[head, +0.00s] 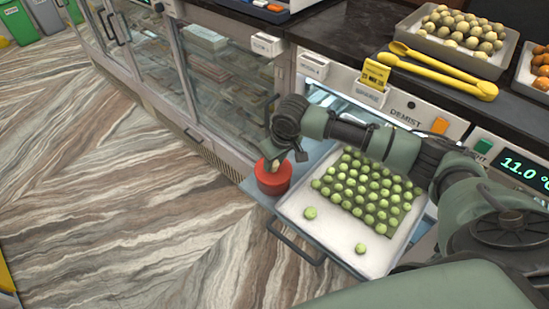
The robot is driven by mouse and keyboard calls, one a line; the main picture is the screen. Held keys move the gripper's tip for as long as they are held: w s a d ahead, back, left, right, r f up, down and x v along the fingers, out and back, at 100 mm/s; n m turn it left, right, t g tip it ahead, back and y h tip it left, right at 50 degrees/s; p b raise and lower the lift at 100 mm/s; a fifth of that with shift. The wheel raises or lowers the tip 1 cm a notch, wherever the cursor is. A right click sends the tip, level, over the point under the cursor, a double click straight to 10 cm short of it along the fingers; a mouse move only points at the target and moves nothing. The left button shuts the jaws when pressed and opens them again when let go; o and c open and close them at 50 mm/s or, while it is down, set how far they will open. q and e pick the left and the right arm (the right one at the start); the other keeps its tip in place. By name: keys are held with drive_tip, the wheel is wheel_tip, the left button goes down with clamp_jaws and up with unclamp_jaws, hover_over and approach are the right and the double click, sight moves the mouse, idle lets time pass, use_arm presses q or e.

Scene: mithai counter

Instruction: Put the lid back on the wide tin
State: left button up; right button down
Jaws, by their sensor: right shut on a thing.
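A round red tin (272,184) stands on the grey ledge at the left of the pulled-out tray. My right gripper (275,161) points down right over it, its fingers closed around a small tan knob at the top of the red shape. I take this knob to be part of the lid. The fingers and wrist hide part of the top, so I cannot tell whether the lid rests on the tin or is just above it. My left gripper is out of view.
A white tray (290,207) of green sweets, two lying apart, sits in a pulled-out drawer with a dark handle (296,243). Glass cases (225,80) stand behind on the left. Yellow tongs (445,71) and a tray of pale balls (440,42) lie on the dark counter.

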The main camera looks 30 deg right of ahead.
drive_tip(key=shift+p, duration=1.1)
idle(1.1)
drive_tip(key=shift+f+p, duration=0.2)
drive_tip(key=shift+p, duration=0.25)
idle(0.8)
drive_tip(key=shift+p, duration=0.45)
idle(0.4)
idle(0.3)
drive_tip(key=shift+c, duration=2.4)
unclamp_jaws()
drive_tip(key=shift+r, duration=0.1)
drive_tip(key=shift+r+p, duration=3.45)
drive_tip(key=shift+p, duration=0.65)
